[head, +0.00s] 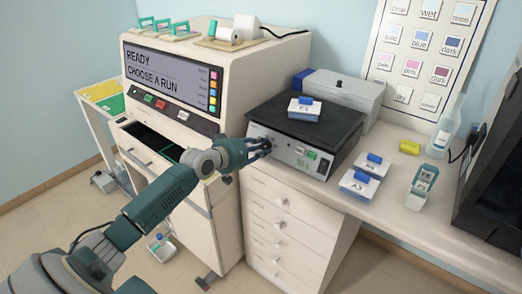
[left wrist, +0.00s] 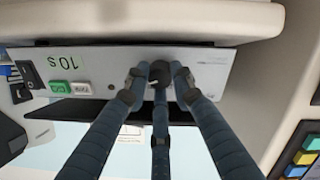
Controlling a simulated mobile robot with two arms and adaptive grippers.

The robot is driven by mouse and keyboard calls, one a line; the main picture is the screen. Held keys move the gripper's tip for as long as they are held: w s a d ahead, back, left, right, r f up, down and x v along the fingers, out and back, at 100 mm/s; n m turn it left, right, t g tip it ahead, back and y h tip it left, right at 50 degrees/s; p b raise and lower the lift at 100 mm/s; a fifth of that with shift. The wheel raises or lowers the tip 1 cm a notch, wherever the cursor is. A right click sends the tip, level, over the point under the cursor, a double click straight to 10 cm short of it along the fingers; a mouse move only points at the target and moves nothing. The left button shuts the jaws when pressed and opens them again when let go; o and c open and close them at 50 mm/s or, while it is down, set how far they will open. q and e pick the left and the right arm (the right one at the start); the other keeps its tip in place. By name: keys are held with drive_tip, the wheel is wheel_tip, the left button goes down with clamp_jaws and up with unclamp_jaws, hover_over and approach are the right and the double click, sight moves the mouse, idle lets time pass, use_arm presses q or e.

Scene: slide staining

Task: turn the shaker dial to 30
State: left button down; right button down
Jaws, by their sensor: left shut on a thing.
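The shaker (head: 310,122) has a black top plate and a grey front panel, which also shows close up in the left wrist view (left wrist: 110,65). My left gripper (head: 266,147) reaches the left part of this panel. In the left wrist view its dark fingers (left wrist: 160,85) are shut around the small dial (left wrist: 159,84). The fingers hide most of the dial, so I cannot tell its setting. My right gripper is not in view.
A white case with a blue clip (head: 304,107) sits on the shaker plate. More such cases (head: 360,184) lie on the bench to its right. The stainer (head: 215,75) stands close on the left, with a screen reading "READY CHOOSE A RUN". A grey box (head: 345,92) stands behind the shaker.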

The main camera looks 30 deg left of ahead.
use_arm(q)
drive_tip(key=shift+s+d+f+m, duration=0.1)
drive_tip(key=shift+f+m, duration=0.2)
drive_tip(key=shift+m, duration=0.4)
drive_tip(key=c, duration=1.5)
unclamp_jaws()
drive_tip(key=shift+o, duration=0.2)
drive_tip(key=shift+r, duration=0.1)
drive_tip(key=v, duration=1.2)
drive_tip(key=shift+r, duration=0.15)
